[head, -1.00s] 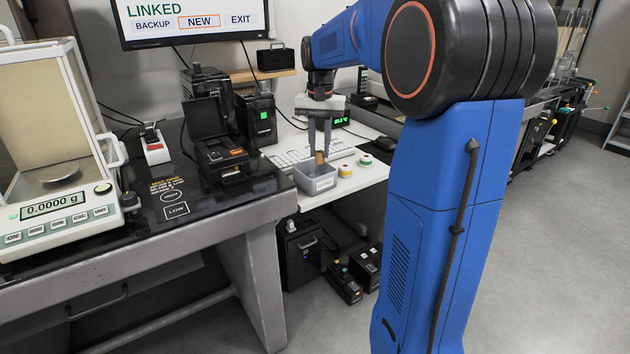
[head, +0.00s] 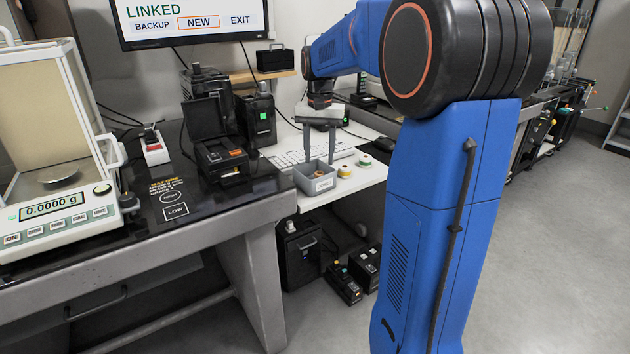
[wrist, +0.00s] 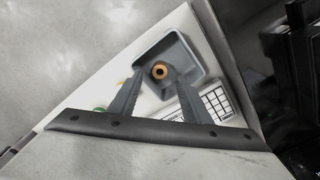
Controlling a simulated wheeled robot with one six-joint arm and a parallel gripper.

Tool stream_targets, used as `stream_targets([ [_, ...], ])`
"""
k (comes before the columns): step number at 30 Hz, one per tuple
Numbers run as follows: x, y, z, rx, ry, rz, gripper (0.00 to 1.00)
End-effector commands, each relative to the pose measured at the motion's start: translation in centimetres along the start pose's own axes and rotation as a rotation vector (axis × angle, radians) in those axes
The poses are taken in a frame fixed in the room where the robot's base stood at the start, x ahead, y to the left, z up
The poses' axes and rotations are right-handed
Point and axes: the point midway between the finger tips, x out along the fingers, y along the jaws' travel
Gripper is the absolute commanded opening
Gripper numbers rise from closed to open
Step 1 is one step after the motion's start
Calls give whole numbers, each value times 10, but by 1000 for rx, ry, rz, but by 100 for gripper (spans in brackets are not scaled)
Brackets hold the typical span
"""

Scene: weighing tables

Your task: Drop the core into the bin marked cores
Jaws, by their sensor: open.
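The core is a small brown ring (wrist: 159,71) lying inside a grey bin (wrist: 183,52) in the wrist view. In the head view the core (head: 320,174) shows low inside the bin (head: 304,184), whose front carries a white label. My gripper (head: 319,160) is above the bin with its two fingers apart and nothing between them. In the wrist view the open fingers (wrist: 152,82) reach toward the bin from below, on either side of the core.
The bin stands on a white table (head: 370,176) beside a keyboard (head: 288,160) and two tape rolls (head: 365,160). A dark weighing bench with a balance (head: 62,176) and a label printer (head: 222,158) is at left. A monitor (head: 190,20) hangs behind.

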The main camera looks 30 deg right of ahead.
Motion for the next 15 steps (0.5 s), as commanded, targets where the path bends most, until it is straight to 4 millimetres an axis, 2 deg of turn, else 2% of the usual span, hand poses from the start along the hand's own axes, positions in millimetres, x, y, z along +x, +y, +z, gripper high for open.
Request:
stream_targets([
  [4,-8,0,-1,0,2,-1,44],
  [7,-21,0,-1,0,2,-1,44],
  [15,-73,0,-1,0,4,-2,44],
])
